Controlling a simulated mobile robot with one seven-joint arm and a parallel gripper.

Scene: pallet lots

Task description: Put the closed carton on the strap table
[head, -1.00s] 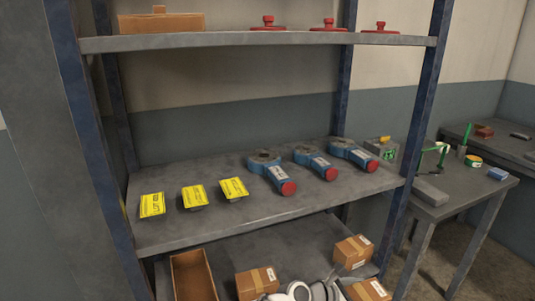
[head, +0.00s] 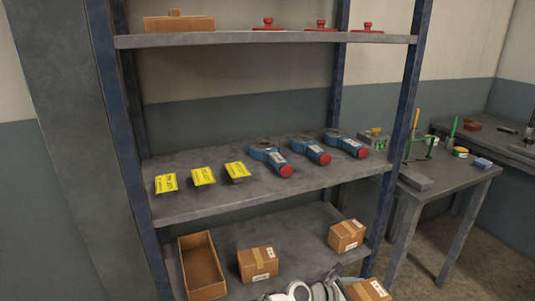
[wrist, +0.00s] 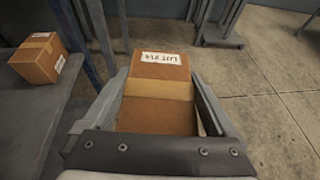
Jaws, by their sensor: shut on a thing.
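My gripper (wrist: 160,115) is shut on a closed brown carton (wrist: 160,72) with a tan tape band and a white label, seen in the wrist view between the two fingers. The held carton (head: 367,290) also shows at the bottom edge of the head view, in front of the lowest shelf, partly cut off. A grey table (head: 452,189) stands to the right of the rack, with a green-framed tool (head: 420,148), a grey block and small items on it. I cannot tell for sure whether it is the strap table.
Two closed cartons (head: 258,264) (head: 347,235) and an open empty box (head: 201,266) sit on the rack's lowest shelf (head: 300,240). Yellow-labelled packs (head: 204,176) and blue tools (head: 311,153) lie above. A blue rack post (head: 398,140) stands between shelf and table. Another table (head: 512,148) is behind.

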